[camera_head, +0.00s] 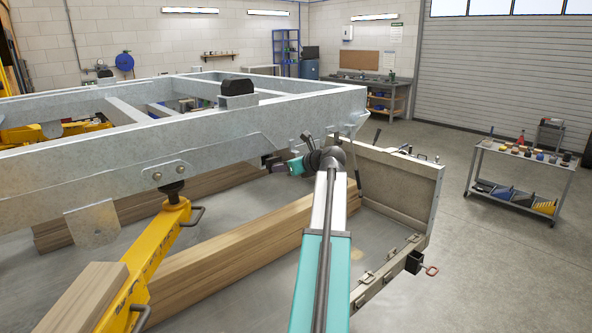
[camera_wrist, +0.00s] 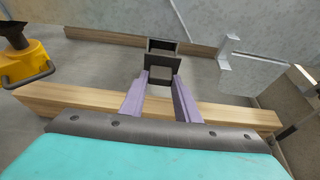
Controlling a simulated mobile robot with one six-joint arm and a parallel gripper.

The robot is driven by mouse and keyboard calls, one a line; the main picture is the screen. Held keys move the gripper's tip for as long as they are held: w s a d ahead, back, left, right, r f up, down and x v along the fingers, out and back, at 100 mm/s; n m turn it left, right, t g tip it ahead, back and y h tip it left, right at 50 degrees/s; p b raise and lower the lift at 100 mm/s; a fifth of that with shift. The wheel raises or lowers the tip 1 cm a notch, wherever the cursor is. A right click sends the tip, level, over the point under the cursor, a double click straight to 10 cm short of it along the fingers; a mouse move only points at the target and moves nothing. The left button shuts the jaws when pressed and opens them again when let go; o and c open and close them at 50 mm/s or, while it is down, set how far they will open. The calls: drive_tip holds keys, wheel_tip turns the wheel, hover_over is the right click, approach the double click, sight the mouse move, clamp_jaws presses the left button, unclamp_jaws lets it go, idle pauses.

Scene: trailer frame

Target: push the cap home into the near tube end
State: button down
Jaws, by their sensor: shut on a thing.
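My gripper (camera_wrist: 160,78) has two purple fingers and is shut on a small dark square cap (camera_wrist: 159,72) at its fingertips. Just beyond the cap in the wrist view is the open square end of a dark grey tube (camera_wrist: 164,46). The cap lies slightly below the opening in the picture and covers its lower part. I cannot tell whether cap and tube touch. In the head view my gripper (camera_head: 277,164) is beside the corner of the galvanised trailer frame (camera_head: 225,148), small and partly hidden by my arm; the cap's fit is not readable there.
Timber beams (camera_head: 235,240) lie on the floor below the frame. A yellow jack stand (camera_head: 168,245) supports its near side. A tool trolley (camera_head: 525,165) is farther right, with clear floor between.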

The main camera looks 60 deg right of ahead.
sight(275, 163)
drive_tip(key=shift+w+r, duration=0.2)
drive_tip(key=shift+w, duration=0.05)
idle(0.5)
drive_tip(key=shift+p, duration=0.35)
idle(0.5)
drive_tip(key=shift+w+d+p, duration=0.3)
drive_tip(key=shift+w+p, duration=0.1)
drive_tip(key=shift+w, duration=0.5)
drive_tip(key=shift+w+d+p, duration=0.25)
drive_tip(key=shift+w+p, duration=0.1)
drive_tip(key=shift+w, duration=0.55)
drive_tip(key=c, duration=1.3)
unclamp_jaws()
drive_tip(key=shift+o, duration=0.2)
